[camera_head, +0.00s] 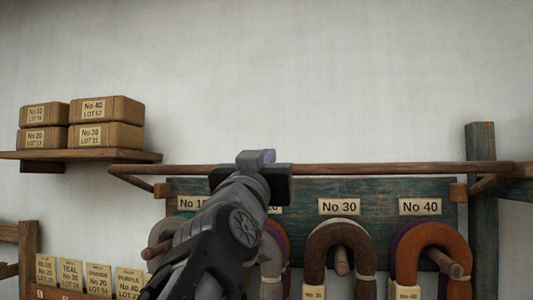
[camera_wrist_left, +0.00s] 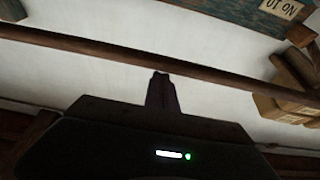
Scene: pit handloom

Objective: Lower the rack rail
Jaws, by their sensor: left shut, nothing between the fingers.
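The rack rail (camera_head: 400,168) is a long brown wooden bar running across the top of the yarn rack, with an angled arm at each end. It crosses the left wrist view (camera_wrist_left: 220,80) as a slanting bar. My left gripper (camera_head: 257,156) is shut and empty, and it reaches up to the rail left of its middle. In the left wrist view its closed fingertips (camera_wrist_left: 160,76) show at the rail's edge; I cannot tell whether they touch it. My gripper and arm hide a short part of the rail and a label. My right gripper is not in view.
Below the rail, a dark green board (camera_head: 380,190) carries number labels and pegs with hanging yarn hanks (camera_head: 432,245). A shelf (camera_head: 90,155) at left holds several brown lot boxes (camera_head: 106,110). A green post (camera_head: 482,210) stands at right. The wall above is clear.

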